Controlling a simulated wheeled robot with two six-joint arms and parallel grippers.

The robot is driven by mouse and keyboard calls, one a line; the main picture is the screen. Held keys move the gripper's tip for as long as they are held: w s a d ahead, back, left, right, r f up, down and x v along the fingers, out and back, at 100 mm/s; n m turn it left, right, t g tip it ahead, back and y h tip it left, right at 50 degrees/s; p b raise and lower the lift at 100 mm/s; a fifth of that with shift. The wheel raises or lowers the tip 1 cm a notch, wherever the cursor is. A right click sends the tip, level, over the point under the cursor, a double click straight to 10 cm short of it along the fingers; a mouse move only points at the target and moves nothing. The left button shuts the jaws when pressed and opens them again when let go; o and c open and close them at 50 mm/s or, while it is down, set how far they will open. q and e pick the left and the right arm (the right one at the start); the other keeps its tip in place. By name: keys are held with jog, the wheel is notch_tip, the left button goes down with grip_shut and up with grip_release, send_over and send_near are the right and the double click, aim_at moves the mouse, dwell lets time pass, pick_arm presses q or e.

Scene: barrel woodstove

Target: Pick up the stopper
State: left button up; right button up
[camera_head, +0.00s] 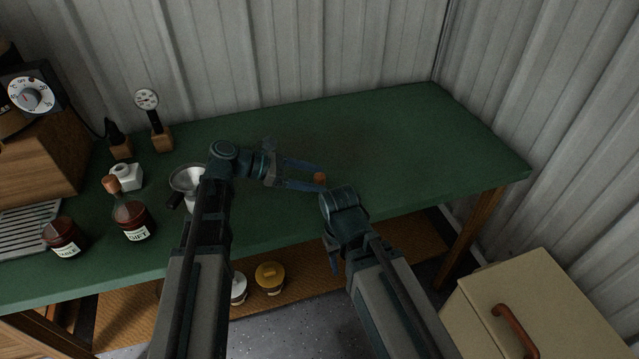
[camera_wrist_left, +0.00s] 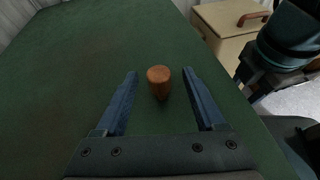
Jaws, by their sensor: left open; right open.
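A small brown cork-like stopper (camera_head: 319,178) stands upright on the green bench. It also shows in the left wrist view (camera_wrist_left: 159,82). My left gripper (camera_head: 321,179) is open and reaches low over the bench from the left. Its two fingertips (camera_wrist_left: 160,76) lie on either side of the stopper, with a gap showing on both sides. My right gripper (camera_head: 332,257) is open and empty at the bench's front edge, partly hidden by its own wrist.
The green bench top (camera_head: 400,130) is clear behind and to the right. A cream cabinet (camera_head: 540,310) is at front right.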

aim_at(331, 182)
pick_arm(q)
jog(key=b+x, duration=0.1)
jog(key=x, duration=0.1)
jog(key=b+x, duration=0.1)
jog(key=x, duration=0.2)
jog(key=shift+w+f, duration=0.1)
jog(key=shift+f, duration=0.25)
grip_shut()
